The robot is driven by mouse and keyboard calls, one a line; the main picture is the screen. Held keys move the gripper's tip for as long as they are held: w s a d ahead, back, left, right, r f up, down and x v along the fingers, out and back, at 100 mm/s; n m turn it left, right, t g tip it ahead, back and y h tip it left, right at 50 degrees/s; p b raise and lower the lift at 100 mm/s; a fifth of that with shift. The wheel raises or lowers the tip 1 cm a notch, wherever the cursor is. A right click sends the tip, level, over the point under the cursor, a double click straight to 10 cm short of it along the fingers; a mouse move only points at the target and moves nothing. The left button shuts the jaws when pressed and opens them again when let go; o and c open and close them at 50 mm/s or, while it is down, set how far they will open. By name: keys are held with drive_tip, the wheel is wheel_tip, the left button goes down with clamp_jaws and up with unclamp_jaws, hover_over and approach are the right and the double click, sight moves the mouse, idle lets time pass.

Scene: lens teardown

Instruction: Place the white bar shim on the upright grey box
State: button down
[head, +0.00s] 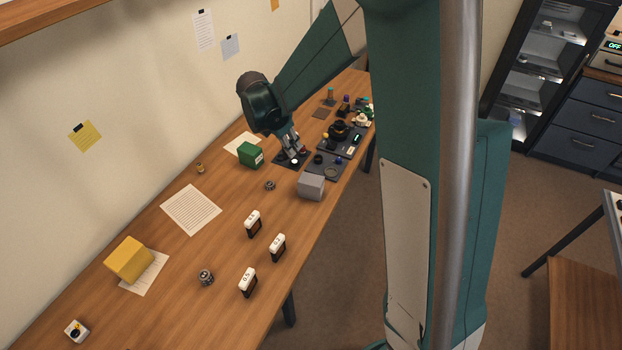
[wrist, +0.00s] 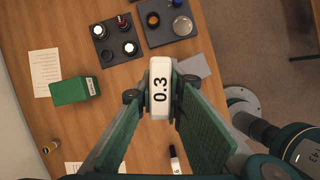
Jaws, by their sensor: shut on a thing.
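My gripper (wrist: 160,98) is shut on a white bar shim (wrist: 160,80) marked 0.3, held upright between the two fingertips in the wrist view. In the head view my gripper (head: 293,149) is over the table near the dark trays, and the held shim cannot be made out clearly there. The grey box (head: 311,187) stands on the table near its right edge, in front of the trays. In the wrist view the grey box (wrist: 195,66) is partly hidden behind the shim and the right finger, apparently below them.
A green box (head: 250,155) stands left of my gripper. Dark trays (head: 325,172) with small parts lie behind the grey box. Several white-topped dark pieces (head: 277,247) stand nearer the front. A yellow box (head: 129,258) is at front left.

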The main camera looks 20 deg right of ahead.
drive_tip(key=s+d+r+m, duration=0.1)
drive_tip(key=s+d, duration=0.4)
drive_tip(key=shift+d+r, duration=0.15)
drive_tip(key=shift+d, duration=0.2)
approach(315, 176)
drive_tip(key=shift+w+d, duration=0.4)
drive_tip(key=shift+d, duration=0.35)
drive_tip(key=shift+f, duration=0.2)
drive_tip(key=shift+f, duration=2)
drive_tip(key=shift+f+b, duration=0.1)
drive_tip(key=shift+b, duration=0.3)
drive_tip(key=c, duration=2.9)
unclamp_jaws()
drive_tip(key=shift+f, duration=0.1)
drive_tip(key=o, duration=0.5)
